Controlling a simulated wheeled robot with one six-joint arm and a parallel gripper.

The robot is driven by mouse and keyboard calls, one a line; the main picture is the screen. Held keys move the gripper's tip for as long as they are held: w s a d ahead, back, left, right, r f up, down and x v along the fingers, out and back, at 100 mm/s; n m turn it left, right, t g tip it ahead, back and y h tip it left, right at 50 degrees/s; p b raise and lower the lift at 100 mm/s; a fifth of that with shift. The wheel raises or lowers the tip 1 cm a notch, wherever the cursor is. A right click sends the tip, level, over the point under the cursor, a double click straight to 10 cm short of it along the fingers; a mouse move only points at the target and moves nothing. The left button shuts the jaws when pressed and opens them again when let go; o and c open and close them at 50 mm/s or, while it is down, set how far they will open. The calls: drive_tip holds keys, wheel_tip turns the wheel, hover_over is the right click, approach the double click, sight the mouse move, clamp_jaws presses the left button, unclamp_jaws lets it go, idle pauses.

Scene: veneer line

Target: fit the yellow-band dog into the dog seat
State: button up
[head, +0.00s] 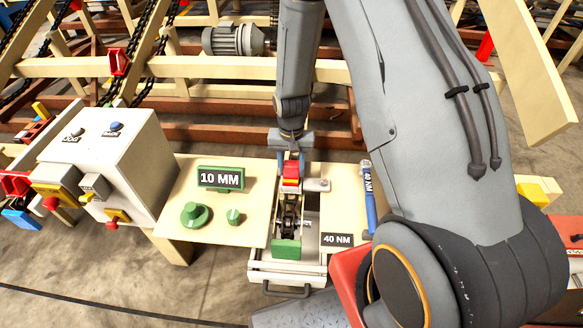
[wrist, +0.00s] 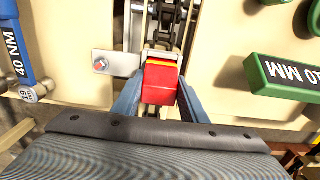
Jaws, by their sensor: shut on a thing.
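My gripper (wrist: 160,100) is shut on the yellow-band dog (wrist: 162,84), a red block with a thin yellow band along its edge, with a blue finger on each side. In the head view the red dog (head: 291,172) is below my wrist, at the far end of a dark chain track (head: 289,210) between two cream boards. The track also shows in the wrist view (wrist: 150,12), just beyond the dog. The dog seat is not clearly visible; the dog and fingers cover that spot. I cannot tell whether the dog touches it.
A metal latch plate (head: 317,185) sits right beside the dog. A blue 40 NM wrench (head: 369,198) lies on the right board. A green 10 MM block (head: 221,178) and green knobs (head: 195,215) are on the left board. A white control box (head: 108,160) stands farther left.

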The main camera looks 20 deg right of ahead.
drive_tip(key=o, duration=1.4)
drive_tip(key=shift+f, duration=0.1)
wheel_tip(320, 180, up, 11)
drive_tip(key=shift+r+b, duration=0.15)
drive_tip(key=shift+b, duration=0.85)
drive_tip(key=s+r+n, duration=0.2)
drive_tip(key=s+r, duration=0.3)
drive_tip(key=s, duration=0.3)
drive_tip(key=s+r+n, duration=0.2)
drive_tip(key=s+r, duration=0.3)
drive_tip(key=s, duration=0.4)
drive_tip(key=shift+r+n+t, duration=0.25)
drive_tip(key=shift+n+t, duration=0.05)
